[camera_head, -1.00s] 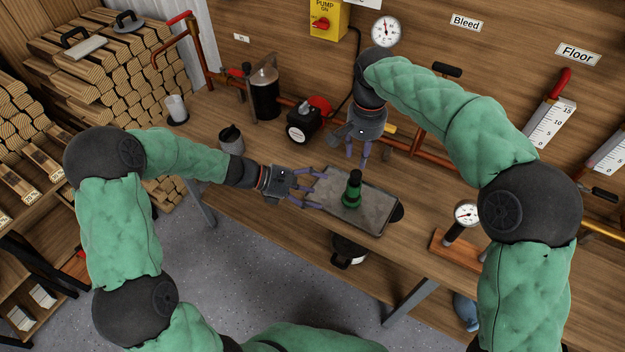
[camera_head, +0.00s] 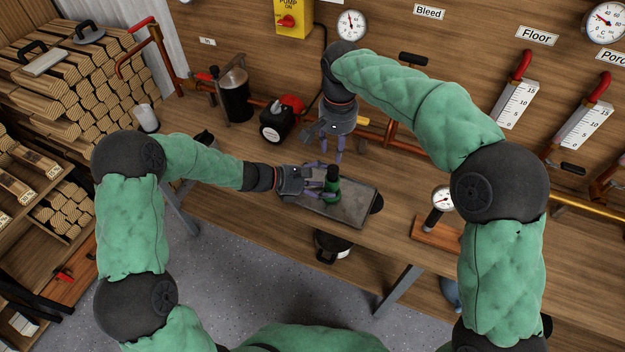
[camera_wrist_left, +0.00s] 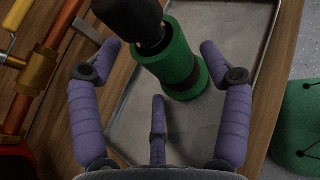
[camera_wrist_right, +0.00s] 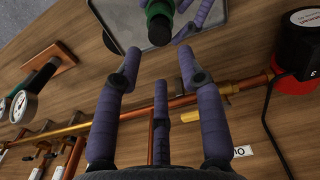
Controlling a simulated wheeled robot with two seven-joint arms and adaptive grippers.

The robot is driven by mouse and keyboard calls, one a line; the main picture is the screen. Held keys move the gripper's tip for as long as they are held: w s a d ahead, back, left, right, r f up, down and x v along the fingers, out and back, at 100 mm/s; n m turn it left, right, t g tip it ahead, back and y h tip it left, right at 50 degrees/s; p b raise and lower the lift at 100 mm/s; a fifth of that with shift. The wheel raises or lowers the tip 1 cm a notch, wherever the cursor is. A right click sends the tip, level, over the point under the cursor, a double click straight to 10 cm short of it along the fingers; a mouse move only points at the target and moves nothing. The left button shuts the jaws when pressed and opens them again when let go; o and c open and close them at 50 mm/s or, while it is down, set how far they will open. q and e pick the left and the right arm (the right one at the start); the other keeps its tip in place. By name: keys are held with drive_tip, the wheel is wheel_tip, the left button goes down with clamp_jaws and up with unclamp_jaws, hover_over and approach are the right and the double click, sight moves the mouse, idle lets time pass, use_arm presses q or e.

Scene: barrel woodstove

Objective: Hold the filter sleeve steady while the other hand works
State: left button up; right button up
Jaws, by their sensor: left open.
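The filter sleeve (camera_head: 332,188) is a green, waisted piece with a black upper part, standing on a grey metal tray (camera_head: 352,210). My left gripper (camera_head: 322,186) is open, with its fingers reaching to both sides of the sleeve. In the left wrist view the sleeve (camera_wrist_left: 178,65) rises between the spread fingers (camera_wrist_left: 160,56); I cannot tell whether any finger touches it. My right gripper (camera_head: 332,156) hangs just behind and above the sleeve, fingers pointing down. In the right wrist view its fingers (camera_wrist_right: 159,62) are apart with nothing between them, and the sleeve's top (camera_wrist_right: 160,28) lies beyond.
A gauge on a wooden base (camera_head: 436,232) stands right of the tray. A red and black pump (camera_head: 280,120) and a dark canister (camera_head: 235,95) stand behind, near copper pipes (camera_head: 395,135). A pot (camera_head: 333,246) sits below the bench.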

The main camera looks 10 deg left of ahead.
sight(334, 168)
use_arm(q)
drive_tip(key=shift+w+d+f, duration=0.1)
drive_tip(key=shift+d+f, duration=0.05)
drive_tip(key=shift+d, duration=0.2)
drive_tip(key=shift+c, duration=0.4)
drive_tip(key=c, duration=1)
use_arm(e)
drive_tip(key=o, duration=0.4)
drive_tip(key=m, duration=0.2)
drive_tip(key=r+m, duration=0.1)
drive_tip(key=shift+m, duration=0.4)
drive_tip(key=shift+f+m, duration=1.65)
drive_tip(key=shift+m, duration=0.65)
drive_tip(key=shift+f+m, duration=1.6)
drive_tip(key=shift+m, duration=0.7)
drive_tip(key=shift+f+m, duration=1.65)
drive_tip(key=shift+m, duration=0.65)
